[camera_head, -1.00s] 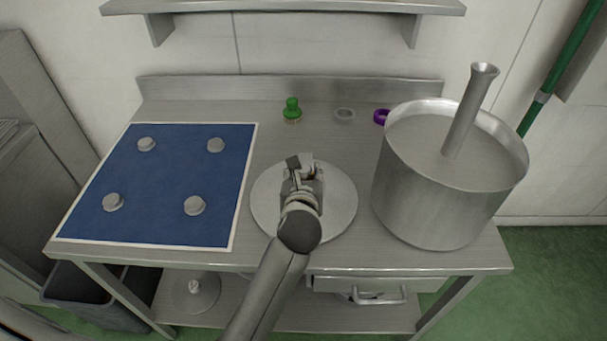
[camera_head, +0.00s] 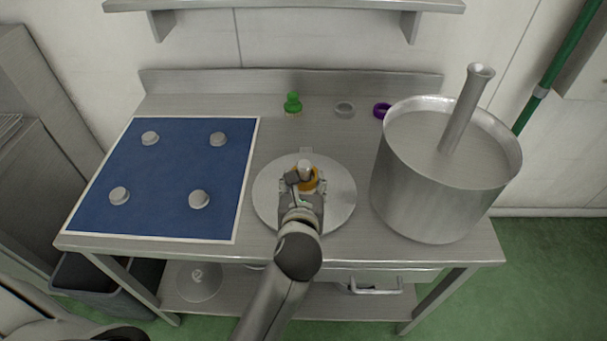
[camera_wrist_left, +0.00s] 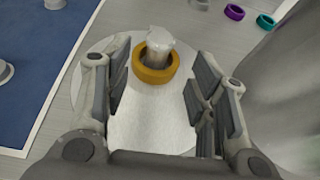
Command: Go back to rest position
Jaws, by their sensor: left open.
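My left gripper (camera_head: 302,186) is over the round metal plate (camera_head: 338,205) on the steel table. In the left wrist view the gripper (camera_wrist_left: 162,100) is open, with nothing between its fingers. An orange ring (camera_wrist_left: 156,68) sits around the short metal post (camera_wrist_left: 160,45) of the plate, just beyond the fingertips and apart from them. In the head view the gripper partly hides the orange ring (camera_head: 308,180). My right gripper is not in view.
A large steel pot (camera_head: 425,195) with a tilted metal tube stands at right. A blue mat (camera_head: 170,175) with several grey discs lies at left. A green object (camera_head: 292,103), a grey ring (camera_head: 344,109) and a purple ring (camera_head: 382,110) stand at the back. A shelf (camera_head: 285,6) hangs above.

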